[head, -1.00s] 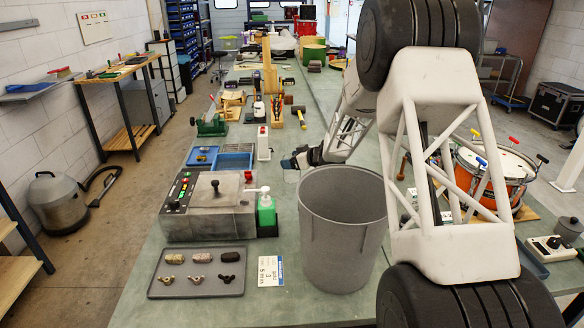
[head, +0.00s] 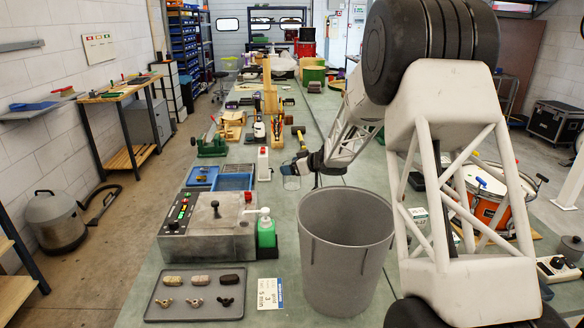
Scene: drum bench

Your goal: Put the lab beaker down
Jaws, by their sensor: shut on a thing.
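The lab beaker (head: 291,182) is a small clear glass vessel in the head view, left of and beyond the big grey bin. My gripper (head: 299,166) reaches in from the right and is shut on the beaker near its upper part. The beaker looks upright. It is small and see-through, so I cannot tell whether its base touches the green bench top (head: 330,155) or hangs just above it. The fingertips are too small to make out clearly.
The grey bin (head: 345,250) stands close in front. To the left are a white bottle-like block (head: 263,165), a blue tray (head: 235,182), a grey control box (head: 208,228) and a green pump bottle (head: 266,230). A drum (head: 490,205) stands right.

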